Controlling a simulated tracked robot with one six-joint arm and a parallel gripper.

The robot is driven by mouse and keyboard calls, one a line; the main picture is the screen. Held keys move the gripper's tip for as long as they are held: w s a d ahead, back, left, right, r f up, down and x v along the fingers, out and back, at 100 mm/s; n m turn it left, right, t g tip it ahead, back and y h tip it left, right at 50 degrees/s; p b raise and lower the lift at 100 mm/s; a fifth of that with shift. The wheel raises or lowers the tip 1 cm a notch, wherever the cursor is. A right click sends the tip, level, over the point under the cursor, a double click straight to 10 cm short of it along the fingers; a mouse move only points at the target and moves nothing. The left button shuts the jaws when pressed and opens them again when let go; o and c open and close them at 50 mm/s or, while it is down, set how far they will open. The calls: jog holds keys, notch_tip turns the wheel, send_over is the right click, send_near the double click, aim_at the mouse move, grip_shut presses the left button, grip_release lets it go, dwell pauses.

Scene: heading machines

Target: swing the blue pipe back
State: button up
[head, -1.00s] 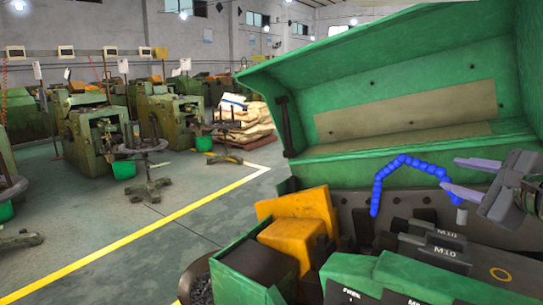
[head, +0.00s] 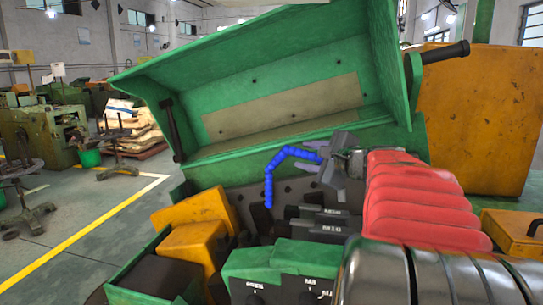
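The blue pipe (head: 271,178) is a segmented, bent hose inside the open green machine. One part stands up at the left, and it bends over at the top toward the right. My gripper (head: 307,156) comes in from the right with its two grey fingers apart. The right part of the pipe lies between the fingers in the picture, one above and one below. I cannot tell whether either finger touches it. The pipe's right end is hard to make out beside the gripper.
The raised green cover (head: 270,75) stands behind the pipe. Dark blocks with white markings (head: 322,228) lie below the gripper. Yellow blocks (head: 195,245) and a green box (head: 150,285) are at the front left. A large yellow cabinet (head: 480,110) stands at the right.

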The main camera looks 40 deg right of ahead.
grip_shut()
dwell(0.4)
